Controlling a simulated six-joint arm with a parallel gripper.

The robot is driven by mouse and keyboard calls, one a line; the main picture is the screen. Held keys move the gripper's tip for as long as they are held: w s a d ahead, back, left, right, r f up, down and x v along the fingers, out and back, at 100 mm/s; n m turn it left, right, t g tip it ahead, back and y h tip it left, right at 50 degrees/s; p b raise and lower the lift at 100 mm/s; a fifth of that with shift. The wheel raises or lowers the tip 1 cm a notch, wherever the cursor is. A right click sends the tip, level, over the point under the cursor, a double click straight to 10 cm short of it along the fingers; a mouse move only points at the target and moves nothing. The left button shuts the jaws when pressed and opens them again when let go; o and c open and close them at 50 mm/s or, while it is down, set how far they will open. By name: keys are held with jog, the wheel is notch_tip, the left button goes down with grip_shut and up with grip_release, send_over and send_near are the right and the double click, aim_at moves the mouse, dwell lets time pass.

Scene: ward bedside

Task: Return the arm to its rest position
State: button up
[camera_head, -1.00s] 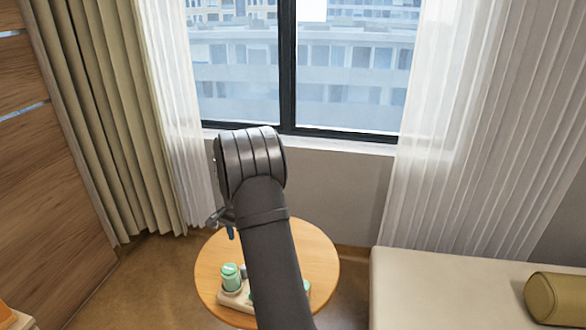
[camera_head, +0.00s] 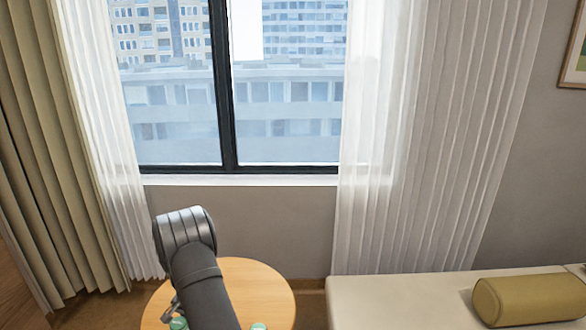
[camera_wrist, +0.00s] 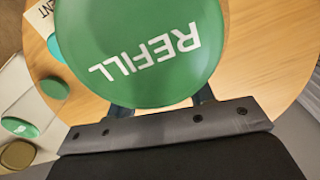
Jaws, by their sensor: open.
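My arm (camera_head: 190,245) reaches over the round wooden table in the head view; its wrist hides most of my gripper there. In the wrist view my gripper (camera_wrist: 161,104) has its two fingers apart. A large green disc marked "REFILL" (camera_wrist: 138,45) fills the upper middle, very close to the camera. It covers the finger ends, so I cannot tell whether they touch it.
The round table (camera_head: 262,280) has green-topped items (camera_head: 258,326) at its near edge. The wrist view shows a pale tray (camera_wrist: 40,108) with green and brown round tops at left. A bed (camera_head: 400,300) with a tan bolster (camera_head: 530,299) stands right. A window is behind.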

jog(key=shift+r, duration=0.1)
dwell(0.3)
notch_tip(320, 180, up, 18)
notch_tip(320, 180, down, 18)
jog(key=shift+r, duration=0.1)
jog(key=shift+f+m, duration=0.25)
jog(key=shift+m, duration=0.05)
jog(key=m, duration=0.3)
jog(key=shift+r, duration=0.1)
notch_tip(320, 180, up, 18)
jog(key=shift+w+f+n+g, duration=0.2)
jog(key=shift+w+n+g, duration=0.35)
jog(key=shift+w, duration=0.25)
jog(key=shift+w+f+n+g, duration=0.2)
jog(key=shift+w+n+g, duration=0.3)
jog(key=shift+w, duration=0.35)
jog(key=shift+w+f+n+g, duration=0.2)
jog(key=shift+w+n+g, duration=0.3)
jog(key=shift+w, duration=0.3)
jog(key=shift+o, duration=0.4)
dwell(0.4)
